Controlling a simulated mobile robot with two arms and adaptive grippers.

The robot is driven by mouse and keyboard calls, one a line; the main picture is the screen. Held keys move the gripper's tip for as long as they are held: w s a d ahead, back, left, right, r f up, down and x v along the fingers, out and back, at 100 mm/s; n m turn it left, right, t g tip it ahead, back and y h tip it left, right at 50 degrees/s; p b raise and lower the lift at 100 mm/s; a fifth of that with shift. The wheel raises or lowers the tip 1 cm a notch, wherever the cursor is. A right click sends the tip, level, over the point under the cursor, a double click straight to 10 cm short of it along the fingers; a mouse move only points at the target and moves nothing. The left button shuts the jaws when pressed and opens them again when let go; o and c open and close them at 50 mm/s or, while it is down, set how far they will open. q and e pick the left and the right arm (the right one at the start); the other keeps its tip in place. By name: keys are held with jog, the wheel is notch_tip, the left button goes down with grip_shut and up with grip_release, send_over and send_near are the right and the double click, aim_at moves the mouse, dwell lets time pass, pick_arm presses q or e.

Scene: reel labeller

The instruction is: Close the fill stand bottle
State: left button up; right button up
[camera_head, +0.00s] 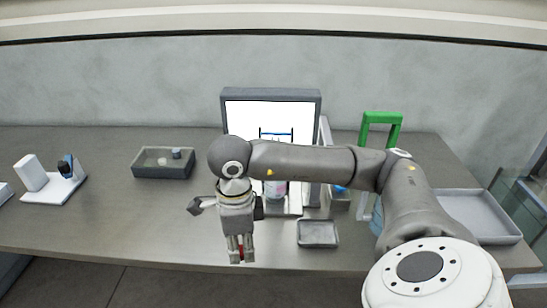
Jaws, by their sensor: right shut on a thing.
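The bottle (279,189) stands low in front of a white panel with a grey frame (271,93), at the middle of the bench. My right arm crosses in front of it and hides its top, so I cannot tell whether it has a cap. My right gripper (241,256) points down near the bench's front edge, in front and to the left of the bottle. It is shut on a small red thing (241,252), mostly hidden between the fingers. My left gripper is not in view.
A dark tray with small items (140,172) and a white stand with a dark blue-topped item (62,190) are on the left. A small grey tray (318,235) lies right of the gripper. A green frame (381,117) and a large grey tray (480,215) are on the right.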

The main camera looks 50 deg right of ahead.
jog(key=a+n, duration=0.4)
jog(key=n, duration=0.8)
jog(key=s+a+n, duration=0.1)
jog(key=a+n, duration=0.2)
jog(key=n, duration=1)
jog(key=shift+a+f, duration=0.35)
jog(key=shift+s+d, duration=0.1)
